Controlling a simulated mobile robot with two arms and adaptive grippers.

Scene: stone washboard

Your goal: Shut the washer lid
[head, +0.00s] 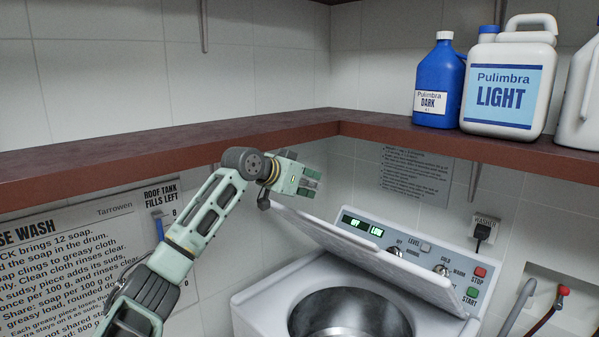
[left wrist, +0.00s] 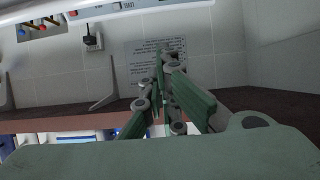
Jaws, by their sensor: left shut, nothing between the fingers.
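The white washer (head: 262,293) stands at the lower right of the head view, with its round steel drum (head: 350,312) showing. Its lid (head: 365,252) is open, tilted up in front of the control panel. My left gripper (head: 314,183) is shut and empty, just above the raised upper left end of the lid. I cannot tell whether my gripper or wrist touches the lid. In the left wrist view the shut fingers (left wrist: 160,85) show in the middle, and part of the control panel (left wrist: 150,6) shows at the top edge. My right gripper is not in view.
A red-brown shelf (head: 390,130) runs along the walls just above my left gripper. It bears a blue bottle (head: 440,80) and white jugs (head: 508,75). A plugged socket (head: 485,230) and taps (head: 562,292) are on the right wall. A wash sign (head: 70,265) hangs on the left wall.

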